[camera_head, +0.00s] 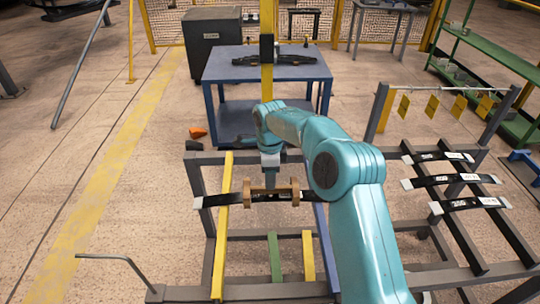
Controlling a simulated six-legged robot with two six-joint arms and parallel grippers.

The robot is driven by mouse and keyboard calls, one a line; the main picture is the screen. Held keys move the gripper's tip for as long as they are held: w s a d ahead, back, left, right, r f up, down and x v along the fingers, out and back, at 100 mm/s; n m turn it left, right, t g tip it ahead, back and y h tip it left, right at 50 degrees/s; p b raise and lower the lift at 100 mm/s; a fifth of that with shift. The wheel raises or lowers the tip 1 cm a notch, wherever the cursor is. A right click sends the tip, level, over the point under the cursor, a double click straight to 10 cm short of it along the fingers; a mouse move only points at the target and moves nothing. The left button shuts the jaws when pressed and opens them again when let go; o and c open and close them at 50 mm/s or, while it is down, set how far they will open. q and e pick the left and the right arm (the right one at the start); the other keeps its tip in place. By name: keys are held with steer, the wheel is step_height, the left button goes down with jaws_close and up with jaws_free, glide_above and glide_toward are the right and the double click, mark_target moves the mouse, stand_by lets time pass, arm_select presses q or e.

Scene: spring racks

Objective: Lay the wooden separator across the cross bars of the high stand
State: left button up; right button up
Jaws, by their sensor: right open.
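My right gripper (270,191) is open at the near grey stand (192,183), its two tan fingers apart over a dark leaf spring (215,200). The spring lies across the stand's bars, and its left end sticks out past the long yellow bar (221,235). The fingers hide part of the spring, and I cannot tell whether they touch it. A blue bar (324,238) runs along the right, partly behind my arm. I cannot make out the wooden separator for certain. My left gripper is not in view.
A second grey rack (465,262) at the right holds three dark springs with pale ends. A blue table (225,66) with a dark part (285,60) stands behind. A dark cabinet (208,42) is beside it and green shelving (500,55) is at far right. Floor at left is mostly clear.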

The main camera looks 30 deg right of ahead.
step_height(320, 180, up, 10)
steer(key=shift+p, duration=0.4)
stand_by(0.8)
